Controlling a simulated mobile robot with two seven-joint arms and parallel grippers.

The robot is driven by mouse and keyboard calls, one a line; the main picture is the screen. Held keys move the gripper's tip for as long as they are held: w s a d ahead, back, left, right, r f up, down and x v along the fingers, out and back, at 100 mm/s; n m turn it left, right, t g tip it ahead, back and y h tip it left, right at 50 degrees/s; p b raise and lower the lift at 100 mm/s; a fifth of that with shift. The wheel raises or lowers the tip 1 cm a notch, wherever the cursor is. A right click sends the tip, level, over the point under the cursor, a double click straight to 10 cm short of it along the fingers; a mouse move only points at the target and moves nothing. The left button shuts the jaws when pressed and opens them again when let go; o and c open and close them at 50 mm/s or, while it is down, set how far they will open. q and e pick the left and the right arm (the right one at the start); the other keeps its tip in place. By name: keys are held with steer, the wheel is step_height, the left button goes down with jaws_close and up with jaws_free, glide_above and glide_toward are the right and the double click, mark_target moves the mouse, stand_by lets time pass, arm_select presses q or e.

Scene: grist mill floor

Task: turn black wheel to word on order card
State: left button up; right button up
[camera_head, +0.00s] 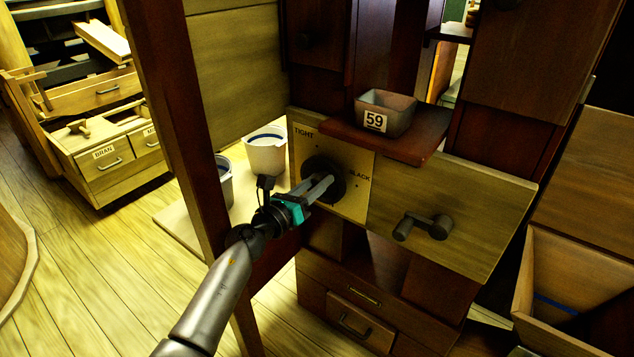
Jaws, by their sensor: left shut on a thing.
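The black wheel (312,164) sits on a pale yellow plate (357,206) on the front of the mill. The plate reads TIGHT at its upper left and SLACK at its right. My left gripper (327,186) reaches in from the lower left and is shut on the black wheel, hiding part of it. I cannot tell which word the wheel points to. I see no order card that I can read; a label with 59 is on a grey bin (386,113) on the shelf above. My right gripper is not in view.
A dark crank handle (424,227) sticks out right of the plate. The dark red shelf (425,140) juts out above. A dark red post (172,110) stands left of my arm. A wooden bin (560,270) is at right.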

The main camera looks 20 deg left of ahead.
arm_select(q)
jaws_close()
